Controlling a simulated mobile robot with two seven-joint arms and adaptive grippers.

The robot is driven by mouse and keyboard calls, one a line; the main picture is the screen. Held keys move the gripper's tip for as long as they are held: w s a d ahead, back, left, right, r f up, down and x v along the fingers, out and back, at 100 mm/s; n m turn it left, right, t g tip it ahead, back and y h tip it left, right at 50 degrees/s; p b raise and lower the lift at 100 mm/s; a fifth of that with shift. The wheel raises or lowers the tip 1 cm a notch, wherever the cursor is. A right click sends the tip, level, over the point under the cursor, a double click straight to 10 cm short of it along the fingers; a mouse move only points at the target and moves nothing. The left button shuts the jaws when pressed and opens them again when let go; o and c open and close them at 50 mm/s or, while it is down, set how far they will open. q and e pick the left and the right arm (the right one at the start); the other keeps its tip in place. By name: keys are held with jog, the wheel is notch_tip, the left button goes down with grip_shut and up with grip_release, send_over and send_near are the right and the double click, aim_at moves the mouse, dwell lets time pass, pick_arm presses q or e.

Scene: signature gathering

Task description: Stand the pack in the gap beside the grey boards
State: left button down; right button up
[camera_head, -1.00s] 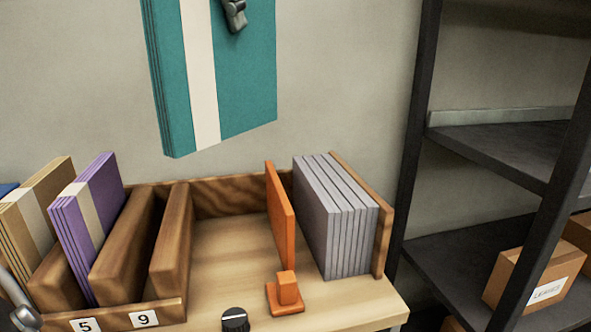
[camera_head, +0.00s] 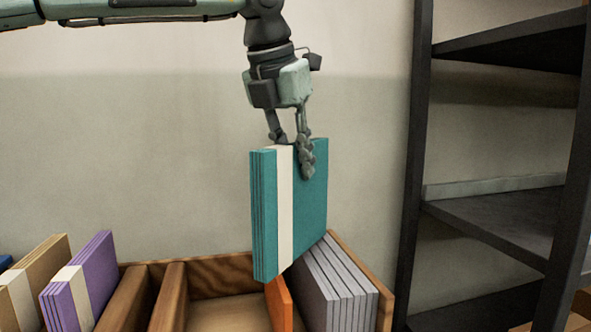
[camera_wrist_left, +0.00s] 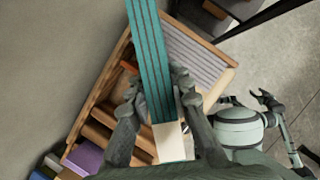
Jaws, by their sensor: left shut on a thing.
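My left gripper (camera_head: 290,150) is shut on the top edge of the teal pack (camera_head: 312,205), which has a cream band. The pack hangs upright, its lower part overlapping the orange divider (camera_head: 280,308) and grey boards (camera_head: 345,290) in the head view. I cannot tell its exact height over them. The gap (camera_head: 225,315) lies between a brown divider and the orange one. In the left wrist view the pack (camera_wrist_left: 147,50) is between the fingers (camera_wrist_left: 156,95), with the grey boards (camera_wrist_left: 195,55) beyond. My right gripper (camera_wrist_left: 265,100) seems to show there, its jaws unclear.
The wooden rack (camera_head: 215,270) stands against the wall. A purple pack (camera_head: 85,280) and a tan pack (camera_head: 35,275) stand in its left slots. A dark metal shelf unit (camera_head: 418,150) rises at the right.

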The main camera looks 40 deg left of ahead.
aim_at(290, 145)
pick_arm(q)
jog(key=shift+f, duration=0.8)
pick_arm(e)
jog(key=shift+s+f, duration=0.3)
jog(key=shift+f, duration=0.1)
pick_arm(q)
jog(key=shift+f, duration=0.1)
pick_arm(e)
jog(key=shift+w+r, duration=0.1)
pick_arm(q)
jog(key=c, duration=1.4)
grip_release()
jog(key=shift+f, duration=0.1)
jog(key=shift+o, duration=0.2)
jog(key=shift+r, duration=0.45)
jog(key=v, duration=0.5)
jog(key=shift+s+r, duration=0.2)
jog(key=shift+r, duration=0.1)
jog(key=v, duration=0.5)
jog(key=shift+s+r, duration=0.15)
jog(key=shift+r, duration=0.2)
pick_arm(e)
jog(key=shift+w+r, duration=0.1)
jog(key=shift+r, duration=0.1)
